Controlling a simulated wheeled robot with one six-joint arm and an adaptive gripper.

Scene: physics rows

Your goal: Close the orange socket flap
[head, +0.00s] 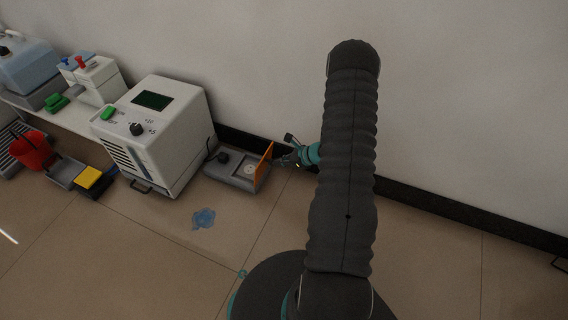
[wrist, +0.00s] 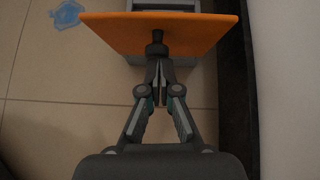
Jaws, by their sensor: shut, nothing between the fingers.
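The orange socket flap (head: 264,166) stands raised at the right side of a grey socket box (head: 226,180) on the floor. A round pale socket shows on the box just left of the flap. My gripper (head: 291,152) is to the right of the flap, close to it. The flap hides most of the box there.
A white machine (head: 157,133) with a dark screen stands left of the box. A blue splash mark (head: 203,218) lies on the tiled floor. A red bucket (head: 34,151) and yellow block (head: 89,178) are at far left. The wall and dark skirting (head: 420,203) run close behind.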

